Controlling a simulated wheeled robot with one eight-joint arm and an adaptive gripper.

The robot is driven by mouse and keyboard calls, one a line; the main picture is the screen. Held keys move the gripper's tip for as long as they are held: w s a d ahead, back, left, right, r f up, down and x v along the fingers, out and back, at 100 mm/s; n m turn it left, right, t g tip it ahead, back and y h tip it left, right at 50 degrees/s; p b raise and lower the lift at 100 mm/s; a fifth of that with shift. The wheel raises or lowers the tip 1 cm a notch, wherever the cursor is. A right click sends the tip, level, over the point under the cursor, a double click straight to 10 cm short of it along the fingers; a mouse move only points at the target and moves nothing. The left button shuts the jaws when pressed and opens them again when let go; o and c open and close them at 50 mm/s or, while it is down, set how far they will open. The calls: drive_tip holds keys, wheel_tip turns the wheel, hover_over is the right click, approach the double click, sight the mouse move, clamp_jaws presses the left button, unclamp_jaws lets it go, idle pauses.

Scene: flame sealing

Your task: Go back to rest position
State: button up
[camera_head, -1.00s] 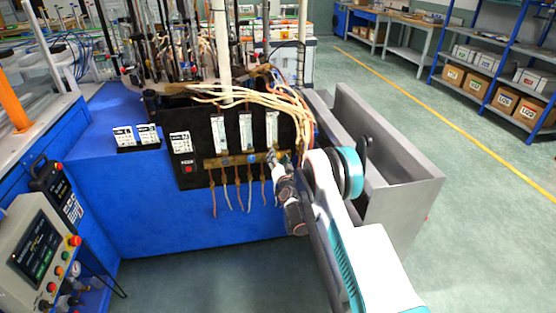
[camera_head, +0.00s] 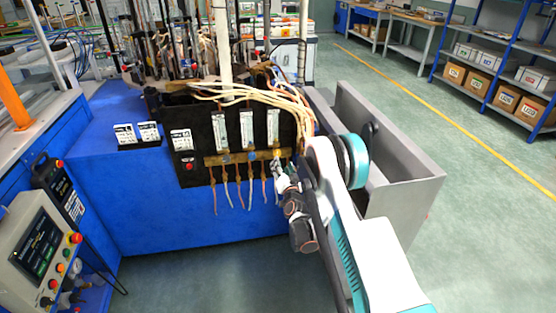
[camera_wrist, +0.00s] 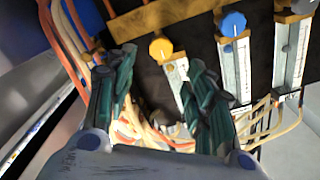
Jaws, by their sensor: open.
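My gripper (camera_wrist: 158,95) is open and empty in the wrist view, its two green-padded fingers spread apart. In the head view my arm reaches in from the lower right, and the gripper end is close to the right side of the panel (camera_head: 203,136). The fingertips are hard to make out there. The panel carries upright white flow tubes (camera_head: 246,128) above a brass strip (camera_head: 238,158).
A blue machine body (camera_head: 130,200) carries the panel. Pale hoses (camera_head: 255,92) hang around its right side, close to my gripper. A grey metal trough (camera_head: 405,180) stands to the right. A control box (camera_head: 38,255) is at the lower left. Open floor lies at the right.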

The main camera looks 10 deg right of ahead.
drive_tip(key=s+a+r+n+g+y, duration=0.15)
drive_tip(key=s+r, duration=0.25)
drive_tip(key=r, duration=0.8)
drive_tip(key=s+a+r+n+g+y, duration=0.1)
drive_tip(key=s+a+r+n+g, duration=0.15)
drive_tip(key=r, duration=0.85)
drive_tip(key=s+r+n+g, duration=0.1)
drive_tip(key=s+r, duration=0.3)
drive_tip(key=s, duration=0.4)
drive_tip(key=s+r+g, duration=0.1)
drive_tip(key=s+r, duration=0.2)
drive_tip(key=s, duration=0.4)
drive_tip(key=s+d+f+n+g+h, duration=0.1)
drive_tip(key=s+d+g, duration=0.1)
drive_tip(key=s, duration=1.3)
drive_tip(key=s+d+f+g+h, duration=0.1)
drive_tip(key=s+f+g, duration=0.1)
drive_tip(key=s, duration=1.3)
drive_tip(key=shift+s+d+f+n+g, duration=0.25)
drive_tip(key=shift+s+d+n+g, duration=0.15)
drive_tip(key=shift+g, duration=0.1)
drive_tip(key=shift+h, duration=0.25)
